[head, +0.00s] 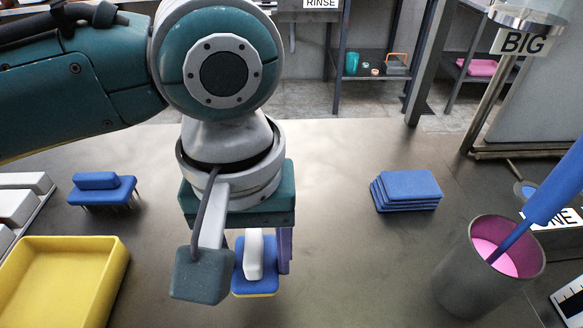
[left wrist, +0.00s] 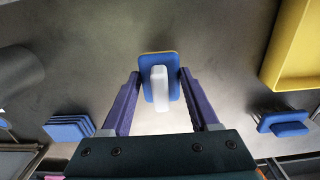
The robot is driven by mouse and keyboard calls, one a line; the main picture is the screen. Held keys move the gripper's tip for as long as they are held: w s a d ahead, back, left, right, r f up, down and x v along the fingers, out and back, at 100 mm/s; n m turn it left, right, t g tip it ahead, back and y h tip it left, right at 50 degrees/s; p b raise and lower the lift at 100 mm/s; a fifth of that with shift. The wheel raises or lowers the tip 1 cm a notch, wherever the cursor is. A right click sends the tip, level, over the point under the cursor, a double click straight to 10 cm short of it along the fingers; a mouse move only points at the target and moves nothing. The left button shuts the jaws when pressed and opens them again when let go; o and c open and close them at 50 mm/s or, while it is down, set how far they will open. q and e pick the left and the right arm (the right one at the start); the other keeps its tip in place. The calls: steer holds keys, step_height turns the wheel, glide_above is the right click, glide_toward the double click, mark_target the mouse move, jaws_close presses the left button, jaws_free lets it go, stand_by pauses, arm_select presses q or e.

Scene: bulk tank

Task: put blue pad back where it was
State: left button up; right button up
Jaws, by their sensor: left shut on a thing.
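The blue pad (head: 240,282) has a white grip block (head: 254,255) on top and a yellow lower edge. My left gripper (head: 258,265) is shut on it, near the middle of the grey worktop. In the left wrist view the blue pad (left wrist: 147,93) sits between the two purple fingertips. In the head view my wrist hides part of the gripper. I cannot tell whether the pad touches the worktop. A stack of blue pads (head: 408,187) lies to the right. It also shows in the left wrist view (left wrist: 68,128). My right gripper is not in view.
A blue brush (head: 102,188) lies at the left, behind a yellow tray (head: 122,262). White blocks (head: 15,207) stand at the left edge. A grey bucket (head: 470,275) with pink liquid and a blue-handled tool stands at the right. The worktop between the gripper and stack is clear.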

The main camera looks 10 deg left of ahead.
mark_target(258, 278)
arm_select(q)
step_height(258, 278, down, 5)
steer(key=shift+r+b, duration=0.2)
steer(key=shift+b, duration=0.5)
steer(key=shift+f, duration=0.25)
steer(key=shift+f, duration=0.1)
steer(key=o, duration=1.2)
